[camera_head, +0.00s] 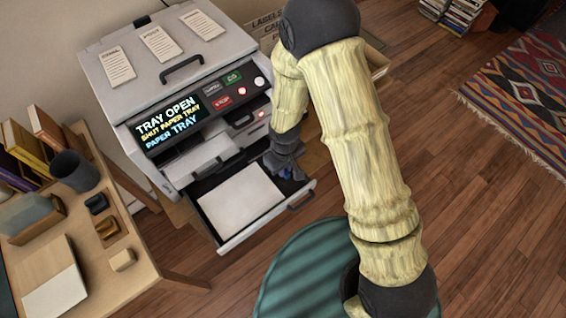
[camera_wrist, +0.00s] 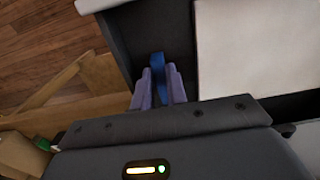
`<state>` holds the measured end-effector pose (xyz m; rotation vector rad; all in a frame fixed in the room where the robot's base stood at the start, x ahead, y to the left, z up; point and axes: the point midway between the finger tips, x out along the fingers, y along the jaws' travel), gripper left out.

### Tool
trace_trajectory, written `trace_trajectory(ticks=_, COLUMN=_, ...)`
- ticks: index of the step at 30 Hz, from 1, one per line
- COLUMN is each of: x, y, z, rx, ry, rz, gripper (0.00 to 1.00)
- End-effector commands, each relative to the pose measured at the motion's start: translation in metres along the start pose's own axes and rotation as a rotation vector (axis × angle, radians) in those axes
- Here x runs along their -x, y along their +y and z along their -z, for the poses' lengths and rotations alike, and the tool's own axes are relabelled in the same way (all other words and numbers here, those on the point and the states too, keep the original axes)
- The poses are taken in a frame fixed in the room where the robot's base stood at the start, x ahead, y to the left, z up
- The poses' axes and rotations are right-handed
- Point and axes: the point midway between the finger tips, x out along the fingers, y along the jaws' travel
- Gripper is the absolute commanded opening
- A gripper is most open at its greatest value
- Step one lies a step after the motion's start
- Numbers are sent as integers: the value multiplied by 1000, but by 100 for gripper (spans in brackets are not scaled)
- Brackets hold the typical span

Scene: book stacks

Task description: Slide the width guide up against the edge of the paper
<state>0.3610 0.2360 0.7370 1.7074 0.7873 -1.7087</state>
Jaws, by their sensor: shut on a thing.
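The paper tray (camera_head: 234,240) of the printer is pulled out, and a white paper stack (camera_head: 240,200) lies flat in it. The paper also shows at the right of the wrist view (camera_wrist: 255,45). The blue width guide (camera_wrist: 158,62) stands on the dark tray floor, left of the paper in the wrist view, with a dark gap between them. My gripper (camera_wrist: 158,85) is shut on the guide, its two purple fingers on either side of it. In the head view my gripper (camera_head: 287,172) reaches down into the tray's right part, mostly hiding the guide.
The printer (camera_head: 170,60) has a lit screen (camera_head: 168,117) reading "TRAY OPEN, SHUT PAPER TRAY". A wooden desk (camera_head: 150,262) with books, a dark cup (camera_head: 75,170) and small items stands at the left. A patterned rug (camera_head: 530,95) lies at the right, with bare wooden floor before it.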

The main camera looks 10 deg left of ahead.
Motion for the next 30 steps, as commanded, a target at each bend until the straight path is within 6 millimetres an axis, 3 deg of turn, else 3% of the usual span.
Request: trace_trajectory(ticks=30, x=0, y=-24, z=0, rx=-1, ry=0, rz=0, gripper=1)
